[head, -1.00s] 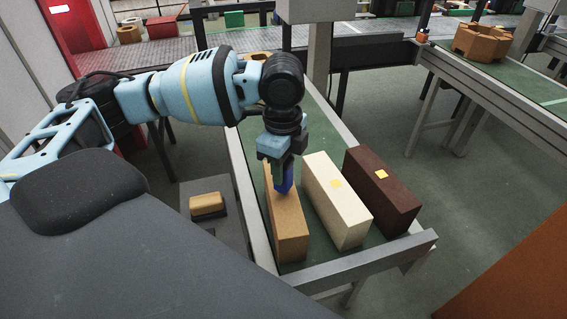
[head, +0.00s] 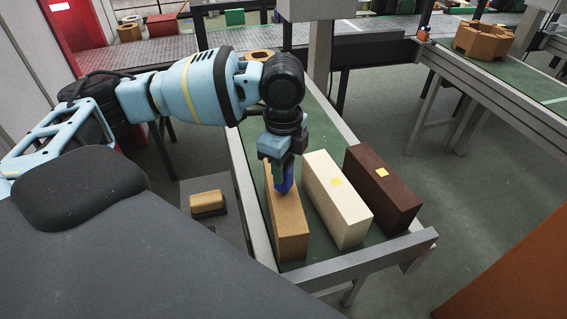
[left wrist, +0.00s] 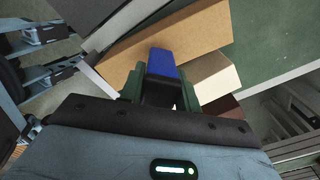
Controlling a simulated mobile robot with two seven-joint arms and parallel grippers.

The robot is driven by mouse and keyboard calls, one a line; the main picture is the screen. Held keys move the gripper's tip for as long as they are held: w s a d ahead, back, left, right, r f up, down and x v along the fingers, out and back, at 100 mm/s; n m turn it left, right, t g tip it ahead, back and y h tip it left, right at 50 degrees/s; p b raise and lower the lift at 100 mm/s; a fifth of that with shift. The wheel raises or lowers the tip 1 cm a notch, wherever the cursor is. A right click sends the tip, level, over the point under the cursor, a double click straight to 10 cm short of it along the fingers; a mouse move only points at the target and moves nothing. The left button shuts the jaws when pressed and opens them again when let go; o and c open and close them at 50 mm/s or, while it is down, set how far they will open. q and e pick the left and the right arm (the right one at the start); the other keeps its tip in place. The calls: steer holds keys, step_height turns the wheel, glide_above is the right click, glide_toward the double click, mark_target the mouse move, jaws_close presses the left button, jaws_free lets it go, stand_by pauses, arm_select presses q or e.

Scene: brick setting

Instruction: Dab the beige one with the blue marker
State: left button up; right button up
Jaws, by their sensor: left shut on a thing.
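Three bricks stand side by side on the green conveyor: a tan-beige brick (head: 289,232) on the left, a cream brick (head: 338,200) in the middle and a dark brown brick (head: 384,190) on the right. The cream and dark brown bricks each bear a small yellow square on top; I see none on the visible part of the tan-beige brick's top. My left gripper (head: 282,168) is shut on the blue marker (head: 285,181), which points down over the tan-beige brick. Whether its tip touches the brick I cannot tell. The marker also shows in the left wrist view (left wrist: 163,66).
A metal bar (head: 365,262) closes the conveyor's near end. A grey stand (head: 216,232) left of the conveyor holds a tan-topped block with a dark base (head: 208,203). Orange-brown shaped blocks (head: 482,40) sit on the far right conveyor.

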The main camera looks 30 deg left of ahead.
arm_select(q)
steer(key=shift+f, duration=0.3)
arm_select(e)
steer(key=shift+r, duration=0.1)
stand_by(0.4)
arm_select(q)
steer(key=shift+s+f, duration=0.2)
steer(key=shift+f, duration=0.1)
arm_select(e)
steer(key=shift+w+r, duration=0.35)
steer(key=shift+r, duration=0.05)
stand_by(2.3)
arm_select(q)
steer(key=shift+w+r+p, duration=0.15)
steer(key=shift+r+p, duration=0.25)
steer(key=shift+r, duration=3.4)
arm_select(e)
steer(key=shift+w+r+t, duration=0.3)
steer(key=shift+w+r, duration=0.05)
